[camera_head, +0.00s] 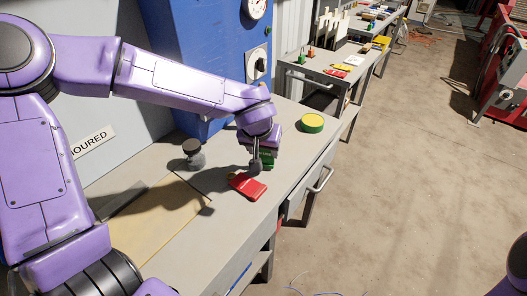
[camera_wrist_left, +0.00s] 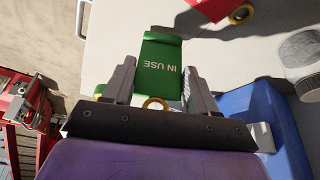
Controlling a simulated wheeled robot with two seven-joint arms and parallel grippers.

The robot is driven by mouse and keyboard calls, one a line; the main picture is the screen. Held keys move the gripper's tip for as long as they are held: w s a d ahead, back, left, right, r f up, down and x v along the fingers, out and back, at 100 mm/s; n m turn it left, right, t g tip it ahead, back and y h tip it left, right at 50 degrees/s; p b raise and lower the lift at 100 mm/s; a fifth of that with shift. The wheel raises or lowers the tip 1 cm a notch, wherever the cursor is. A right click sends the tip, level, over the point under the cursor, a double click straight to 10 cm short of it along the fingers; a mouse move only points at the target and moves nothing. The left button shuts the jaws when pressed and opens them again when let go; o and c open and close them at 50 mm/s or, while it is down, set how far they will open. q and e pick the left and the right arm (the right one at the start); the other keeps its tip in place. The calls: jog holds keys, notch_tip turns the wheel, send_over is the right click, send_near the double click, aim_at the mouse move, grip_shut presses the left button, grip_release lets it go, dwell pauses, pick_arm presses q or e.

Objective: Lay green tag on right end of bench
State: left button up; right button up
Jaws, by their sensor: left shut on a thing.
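The green tag (camera_wrist_left: 160,65) reads "IN USE" and has a brass ring at its near end. My left gripper (camera_wrist_left: 158,82) is shut on it, with a finger along each side. In the head view the left gripper (camera_head: 262,160) is over the bench (camera_head: 285,160), just behind the red tag, and the green tag (camera_head: 268,158) is mostly hidden by it. The tag appears to be above the bench top, at a height I cannot judge. My right gripper is not in view.
A red tag (camera_head: 247,186) lies on the bench in front of the gripper. A green and yellow round item (camera_head: 312,123) sits toward the far end, and a grey knobbed weight (camera_head: 193,155) stands to the left. Bench top around the round item is clear. A blue cabinet (camera_head: 205,60) stands behind.

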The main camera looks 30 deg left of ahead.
pick_arm(q)
jog(key=shift+f, duration=0.3)
jog(key=o, duration=1.1)
jog(key=shift+f, duration=0.15)
jog(key=shift+r, duration=0.2)
jog(key=p+v, duration=0.2)
jog(key=v, duration=1)
jog(key=shift+p, duration=0.4)
